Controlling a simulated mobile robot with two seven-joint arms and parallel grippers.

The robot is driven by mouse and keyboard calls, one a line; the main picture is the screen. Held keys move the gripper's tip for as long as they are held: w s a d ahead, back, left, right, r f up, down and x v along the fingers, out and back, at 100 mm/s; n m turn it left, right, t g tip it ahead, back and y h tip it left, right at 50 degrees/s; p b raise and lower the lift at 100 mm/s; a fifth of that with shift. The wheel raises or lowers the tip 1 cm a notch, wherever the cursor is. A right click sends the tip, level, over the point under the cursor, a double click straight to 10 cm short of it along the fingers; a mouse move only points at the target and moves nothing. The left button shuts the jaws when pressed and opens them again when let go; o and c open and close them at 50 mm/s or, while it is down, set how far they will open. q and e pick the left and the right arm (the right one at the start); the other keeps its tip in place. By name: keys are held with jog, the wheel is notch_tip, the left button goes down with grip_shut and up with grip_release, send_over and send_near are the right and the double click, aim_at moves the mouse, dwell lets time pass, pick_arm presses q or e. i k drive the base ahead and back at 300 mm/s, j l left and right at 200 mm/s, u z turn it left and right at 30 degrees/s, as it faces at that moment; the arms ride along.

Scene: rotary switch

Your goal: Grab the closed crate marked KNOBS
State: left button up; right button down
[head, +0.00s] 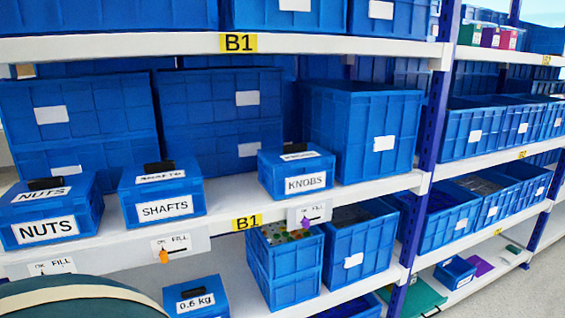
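The blue crate marked KNOBS (296,172) stands closed on the middle shelf labelled B1, near its front edge, in the head view. Its white front label reads KNOBS, and a dark handle sits on its lid. It stands to the right of the SHAFTS crate (162,192) and the NUTS crate (52,210), which are also closed. Its front and top are unobstructed. Neither gripper shows in the view.
Large blue bins (362,125) stand close behind the KNOBS crate. A blue post (430,130) rises to the right. OK/FILL plates (308,213) hang on the shelf edge. Below are open blue bins (285,262) and a box marked 0.6 kg (196,298).

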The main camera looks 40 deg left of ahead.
aim_at(288, 171)
jog(key=i+l+u, duration=0.1)
jog(key=i+u, duration=0.15)
jog(key=u, duration=0.15)
jog(key=i+l+u, duration=0.25)
jog(key=u, duration=0.2)
jog(key=i+l+u, duration=0.25)
jog(key=u, duration=0.15)
